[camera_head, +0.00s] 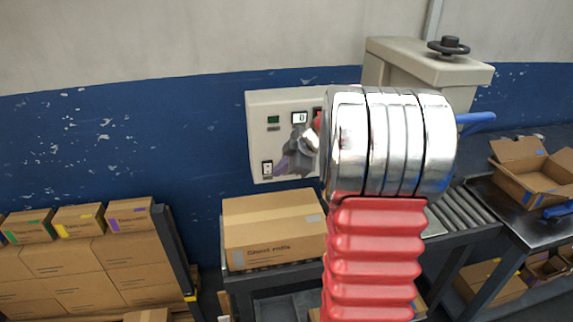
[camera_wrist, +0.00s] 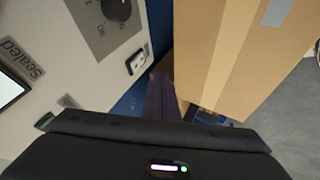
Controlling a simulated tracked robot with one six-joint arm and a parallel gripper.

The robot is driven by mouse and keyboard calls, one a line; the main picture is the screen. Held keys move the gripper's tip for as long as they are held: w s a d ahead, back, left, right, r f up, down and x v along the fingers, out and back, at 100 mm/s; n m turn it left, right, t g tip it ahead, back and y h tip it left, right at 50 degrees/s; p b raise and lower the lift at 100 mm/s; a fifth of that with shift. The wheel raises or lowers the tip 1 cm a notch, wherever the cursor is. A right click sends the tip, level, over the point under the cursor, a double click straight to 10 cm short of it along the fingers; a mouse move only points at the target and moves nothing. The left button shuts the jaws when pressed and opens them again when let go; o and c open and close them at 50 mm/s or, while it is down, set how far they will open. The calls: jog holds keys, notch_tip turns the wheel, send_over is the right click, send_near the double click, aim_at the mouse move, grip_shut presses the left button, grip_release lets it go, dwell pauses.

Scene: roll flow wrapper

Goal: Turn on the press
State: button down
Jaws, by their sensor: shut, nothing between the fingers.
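The press's control panel (camera_head: 257,130) is a pale box on the blue wall in the head view, and its face fills the left of the wrist view (camera_wrist: 75,100). A small white-framed rocker switch (camera_head: 267,168) sits at its lower left; a rocker switch also shows in the wrist view (camera_wrist: 136,62). My gripper (camera_head: 281,163) is shut and empty in front of the panel, its purplish tip just right of the switch. In the wrist view the dark fingers (camera_wrist: 160,82) point beside the switch. I cannot tell whether they touch the panel. My arm hides the panel's right part.
A green display (camera_head: 273,119) and a counter reading 0 (camera_head: 299,118) are on the panel. A dial (camera_wrist: 117,8) shows in the wrist view. A large carton (camera_head: 275,225) stands just below the panel, close to my gripper. Stacked boxes (camera_head: 75,260) stand at left, a roller conveyor (camera_head: 462,212) at right.

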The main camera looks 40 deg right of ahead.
aim_at(266, 165)
jog(key=x, duration=0.3)
jog(key=shift+w+d+r, duration=0.1)
jog(key=shift+w+d, duration=0.2)
jog(key=shift+w, duration=0.35)
jog(key=shift+w+d, duration=0.3)
jog(key=shift+w, duration=0.3)
jog(key=shift+w+d, duration=0.25)
jog(key=shift+w, duration=0.4)
jog(key=shift+w+d+r, duration=0.1)
jog(key=shift+w, duration=0.15)
jog(key=shift+r, duration=0.15)
jog(key=shift+r, duration=0.65)
